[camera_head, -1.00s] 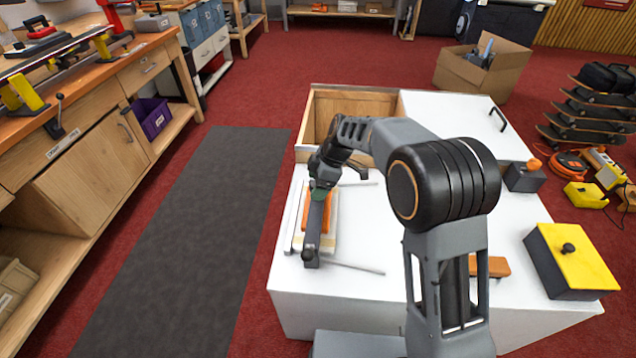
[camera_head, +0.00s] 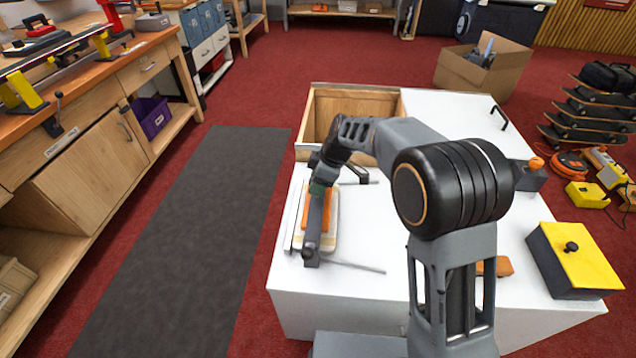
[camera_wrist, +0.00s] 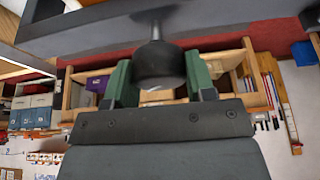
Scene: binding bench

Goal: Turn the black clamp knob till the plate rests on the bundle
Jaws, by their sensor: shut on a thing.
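In the wrist view the black clamp knob (camera_wrist: 160,66) sits on a stem below a dark grey bar. My gripper (camera_wrist: 158,72) has one green finger on each side of it and is shut on it. In the head view my gripper (camera_head: 318,186) is at the far end of the clamp's dark bar (camera_head: 314,222), and the knob is hidden there. Under the bar lie an orange slab (camera_head: 328,212) and a cream layer (camera_head: 327,244). I cannot tell whether the plate touches the bundle.
The press lies on a white cabinet top (camera_head: 400,310), with thin rods (camera_head: 350,266) sticking out to the right. An open wooden compartment (camera_head: 350,105) is behind. A yellow-lidded box (camera_head: 572,262) stands at the right. A grey mat (camera_head: 190,230) covers the floor at left.

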